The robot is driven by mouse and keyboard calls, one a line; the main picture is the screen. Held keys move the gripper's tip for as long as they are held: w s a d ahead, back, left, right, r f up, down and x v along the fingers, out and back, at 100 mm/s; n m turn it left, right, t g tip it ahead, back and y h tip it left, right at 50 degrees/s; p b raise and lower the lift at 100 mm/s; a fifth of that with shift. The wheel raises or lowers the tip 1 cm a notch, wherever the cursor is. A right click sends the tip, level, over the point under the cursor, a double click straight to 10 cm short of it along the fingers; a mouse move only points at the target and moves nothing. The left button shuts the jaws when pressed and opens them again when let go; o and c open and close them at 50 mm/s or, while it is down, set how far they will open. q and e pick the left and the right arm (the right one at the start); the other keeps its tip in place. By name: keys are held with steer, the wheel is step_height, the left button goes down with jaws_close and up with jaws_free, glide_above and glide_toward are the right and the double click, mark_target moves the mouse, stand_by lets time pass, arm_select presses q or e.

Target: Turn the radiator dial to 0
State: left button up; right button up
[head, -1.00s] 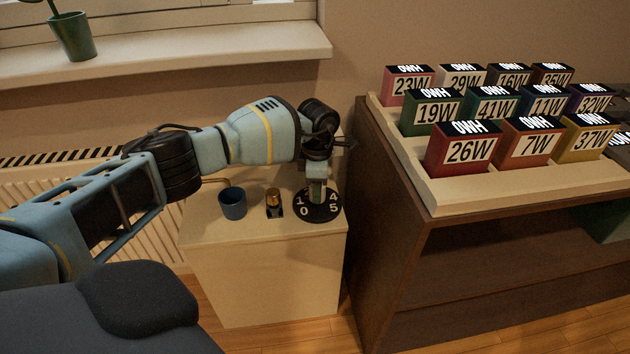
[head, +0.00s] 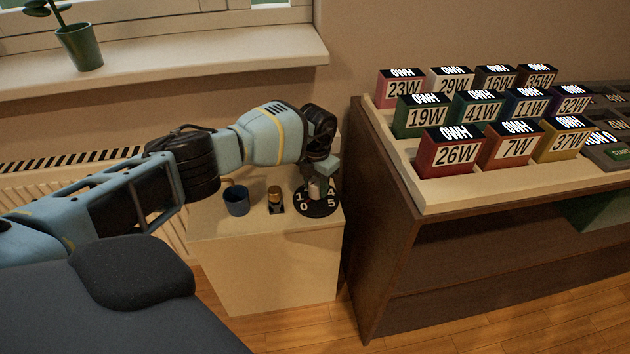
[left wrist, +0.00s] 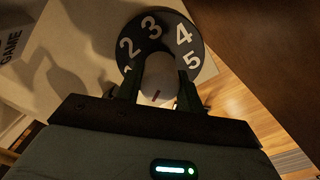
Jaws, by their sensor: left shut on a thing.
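The radiator dial is a black disc (head: 318,208) with white numbers, on top of the pale box-like cabinet. In the left wrist view the disc (left wrist: 166,36) shows 2, 3, 4 and 5, with 1 partly covered. The 0 shows at the front left of the disc in the head view. My left gripper (head: 317,187) reaches down over the dial and is shut on its pale round knob (left wrist: 160,78), between both fingers. A short red mark (left wrist: 156,94) lies on the knob's gripper side; I cannot tell which number it faces. My right gripper is out of view.
A blue cup (head: 236,202) and a small gold-topped item (head: 275,199) stand left of the dial. The brown shelf unit (head: 380,235) with several numbered boxes (head: 450,150) rises close on the right. A windowsill (head: 200,60) with a potted plant (head: 80,46) is behind.

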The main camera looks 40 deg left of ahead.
mark_target(316, 182)
arm_select(q)
steer(key=shift+r+n, duration=0.1)
steer(key=shift+n, duration=0.5)
steer(key=o, duration=1)
steer(key=shift+r+p, duration=1.35)
steer(key=shift+r, duration=2.55)
